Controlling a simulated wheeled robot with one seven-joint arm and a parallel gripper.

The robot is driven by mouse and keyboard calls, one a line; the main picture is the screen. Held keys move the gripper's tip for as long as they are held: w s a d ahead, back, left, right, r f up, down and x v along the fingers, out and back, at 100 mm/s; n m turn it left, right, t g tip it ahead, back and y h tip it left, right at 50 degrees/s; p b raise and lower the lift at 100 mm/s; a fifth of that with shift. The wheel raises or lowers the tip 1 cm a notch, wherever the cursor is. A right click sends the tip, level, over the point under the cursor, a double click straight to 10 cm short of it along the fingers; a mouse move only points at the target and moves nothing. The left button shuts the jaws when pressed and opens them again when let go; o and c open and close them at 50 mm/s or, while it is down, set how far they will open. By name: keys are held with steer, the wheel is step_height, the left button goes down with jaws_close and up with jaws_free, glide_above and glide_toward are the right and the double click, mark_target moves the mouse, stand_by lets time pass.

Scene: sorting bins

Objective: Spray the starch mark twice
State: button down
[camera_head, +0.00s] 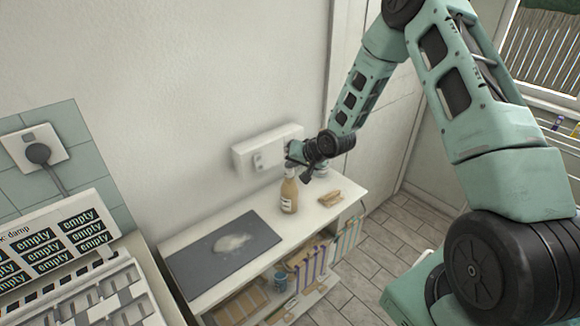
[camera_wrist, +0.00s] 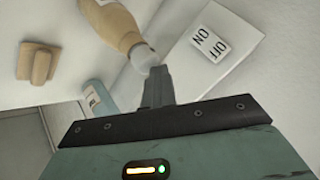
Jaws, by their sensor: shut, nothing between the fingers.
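The starch mark (camera_head: 232,242) is a pale, whitish patch on a dark grey mat (camera_head: 200,262) on top of the low white shelf. An amber bottle (camera_head: 289,196) with a white label stands upright on the shelf, right of the mat. It also shows at the top of the wrist view (camera_wrist: 118,28), with a pale top. My gripper (camera_head: 294,160) is at the height of the bottle's top, close behind it. In the wrist view my fingers (camera_wrist: 157,82) are shut and empty, with their tips close to the bottle's top. I cannot tell whether they touch it.
A white switch box (camera_head: 266,150), marked ON and OFF in the wrist view (camera_wrist: 209,43), is on the wall behind. A wooden block (camera_head: 330,198) lies right of the bottle. A blue cylinder (camera_wrist: 98,98) stands near my fingers.

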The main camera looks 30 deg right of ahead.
mark_target(292, 171)
steer(key=shift+r+p, duration=1.8)
steer(key=shift+r, duration=1)
steer(key=s+a+r+n+g+b, duration=0.25)
steer(key=s+a, duration=0.35)
steer(key=a, duration=0.3)
steer(key=s+a+r+n+g+b, duration=0.2)
steer(key=s+a+n+b, duration=0.15)
steer(key=s+a, duration=0.35)
steer(key=s+a+r+n+g+h+b, duration=0.1)
steer(key=s+a+n+g+b, duration=0.1)
steer(key=s, duration=1.1)
steer(key=s+a+r+n+g+h+b, duration=0.1)
steer(key=s+a+n, duration=0.3)
steer(key=s, duration=0.9)
steer(key=shift+a+r+n+g+b, duration=0.35)
steer(key=shift+r+n+g, duration=0.25)
steer(key=shift+n+g, duration=0.1)
